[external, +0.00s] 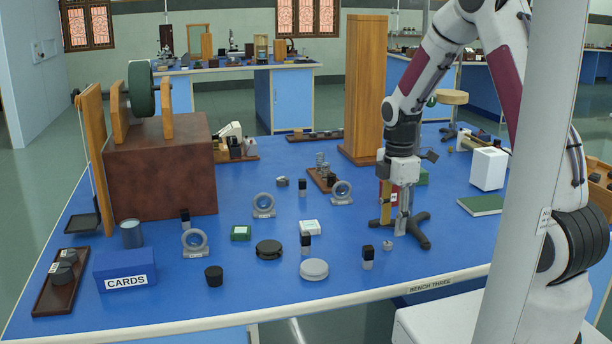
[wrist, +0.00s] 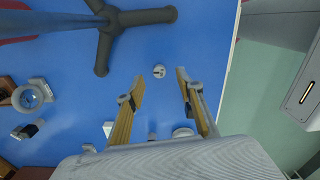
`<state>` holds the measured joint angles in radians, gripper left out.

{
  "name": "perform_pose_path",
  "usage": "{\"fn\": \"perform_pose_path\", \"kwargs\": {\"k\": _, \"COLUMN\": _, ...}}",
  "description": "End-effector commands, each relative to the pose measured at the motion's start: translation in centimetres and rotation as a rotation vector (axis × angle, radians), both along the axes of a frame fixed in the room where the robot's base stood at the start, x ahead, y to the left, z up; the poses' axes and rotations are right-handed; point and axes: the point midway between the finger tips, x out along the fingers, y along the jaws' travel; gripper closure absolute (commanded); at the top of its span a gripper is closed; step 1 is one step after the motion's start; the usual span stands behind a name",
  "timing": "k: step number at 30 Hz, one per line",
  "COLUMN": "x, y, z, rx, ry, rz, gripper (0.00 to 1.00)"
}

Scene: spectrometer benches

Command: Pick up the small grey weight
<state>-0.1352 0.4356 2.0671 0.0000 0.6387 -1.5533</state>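A small pale grey round piece (external: 388,245), seemingly the small grey weight, lies on the blue bench top beside a dark three-legged stand foot (external: 415,236). In the wrist view the small grey weight (wrist: 158,71) shows between and beyond my fingertips, apart from both. My gripper (wrist: 160,85) is open and empty, with a wide gap between its fingers. In the external view my gripper (external: 394,222) points down over the stand area; its fingers partly overlap the stand, and their exact height is hard to tell.
A black-topped small block (external: 368,256) stands just left of the weight. A grey disc (external: 314,270) and ringed lens mounts (external: 195,242) lie farther left. A white box (external: 488,168) and green book (external: 482,205) are to the right. The bench front edge is near.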

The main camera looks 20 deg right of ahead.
Motion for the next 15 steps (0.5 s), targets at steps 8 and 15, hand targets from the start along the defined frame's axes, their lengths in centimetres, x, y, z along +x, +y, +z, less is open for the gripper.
{"fn": "perform_pose_path", "kwargs": {"k": 8, "x": 0.1, "y": 0.5, "z": -2.1, "rx": 0.000, "ry": 0.003, "rz": 0.000, "gripper": 0.63}}
{"fn": "perform_pose_path", "kwargs": {"k": 15, "x": 0.1, "y": 0.7, "z": -4.3, "rx": 0.000, "ry": 0.002, "rz": -0.001, "gripper": 0.63}}
